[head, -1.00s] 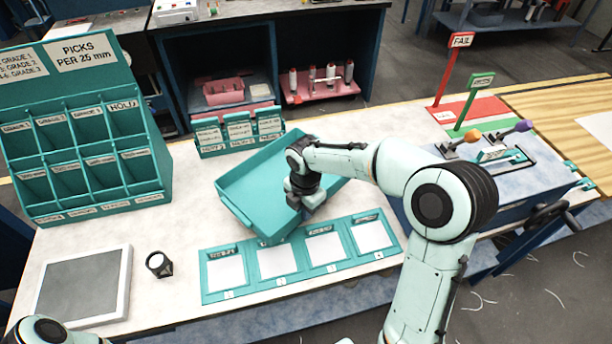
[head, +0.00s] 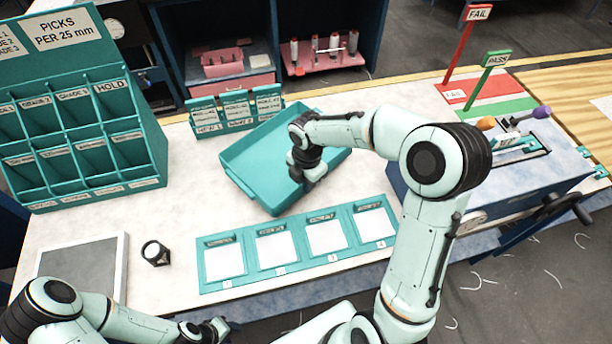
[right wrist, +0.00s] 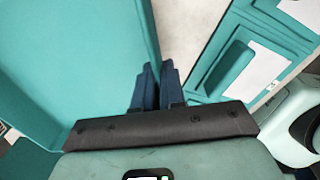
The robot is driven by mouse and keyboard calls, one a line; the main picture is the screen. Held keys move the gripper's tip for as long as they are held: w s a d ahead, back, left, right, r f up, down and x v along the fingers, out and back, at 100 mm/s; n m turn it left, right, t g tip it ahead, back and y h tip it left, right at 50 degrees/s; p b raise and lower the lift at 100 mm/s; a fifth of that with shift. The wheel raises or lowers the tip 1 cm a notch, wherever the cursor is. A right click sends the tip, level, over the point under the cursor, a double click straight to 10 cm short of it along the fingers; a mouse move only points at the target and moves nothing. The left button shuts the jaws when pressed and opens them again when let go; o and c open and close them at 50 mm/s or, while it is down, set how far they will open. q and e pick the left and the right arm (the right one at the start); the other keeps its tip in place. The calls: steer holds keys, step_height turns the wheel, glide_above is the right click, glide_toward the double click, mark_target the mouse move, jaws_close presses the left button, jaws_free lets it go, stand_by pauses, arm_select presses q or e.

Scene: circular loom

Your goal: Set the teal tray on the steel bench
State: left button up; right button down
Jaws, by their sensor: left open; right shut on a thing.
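The teal tray (head: 262,165) is a shallow, empty rectangular tray over the middle of the pale-topped bench (head: 185,205). My right gripper (head: 307,182) is shut on its near right wall. In the right wrist view, the fingers (right wrist: 157,88) pinch the wall of the tray (right wrist: 65,55), which fills the upper left. Whether the tray's underside touches the bench top is hard to tell. My left gripper (head: 212,330) is open and empty at the bottom edge, far from the tray. No surface is clearly recognisable as steel.
A teal strip with several white cards (head: 300,245) lies in front of the tray. Labelled teal holders (head: 237,110) stand just behind it. A teal pigeonhole rack (head: 85,120), grey pad (head: 82,270) and black loupe (head: 155,252) are left. A blue lever unit (head: 520,170) is right.

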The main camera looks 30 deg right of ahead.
steer(key=shift+f, duration=0.6)
steer(key=c, duration=1.1)
jaws_free()
step_height(320, 180, up, 13)
steer(key=shift+s+r, duration=0.15)
